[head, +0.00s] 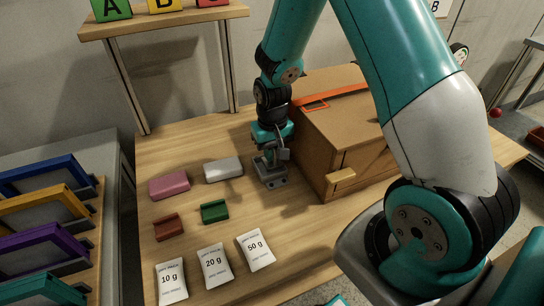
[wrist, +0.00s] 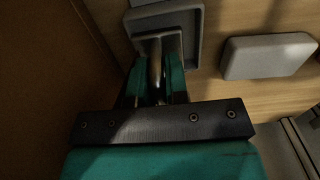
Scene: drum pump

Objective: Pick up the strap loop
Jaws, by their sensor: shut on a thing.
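The orange strap (head: 345,94) lies across the top of the brown box, and its square loop (head: 315,105) rests at the box top's left end. My gripper (head: 268,158) is apart from the loop, lower down beside the box's left side. In the wrist view my gripper (wrist: 158,88) is shut on an upright pale part of a grey block (wrist: 194,30). The block, also in the head view (head: 272,183), has a raised rim. I cannot tell whether it touches the table. The strap loop does not show in the wrist view.
The brown box (head: 345,135) stands close on the right of my gripper. A white block (head: 223,169), a pink block (head: 169,185), and red (head: 168,227) and green (head: 214,211) holders lie to the left. Weight cards (head: 214,265) lie in front. A shelf (head: 165,20) stands behind.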

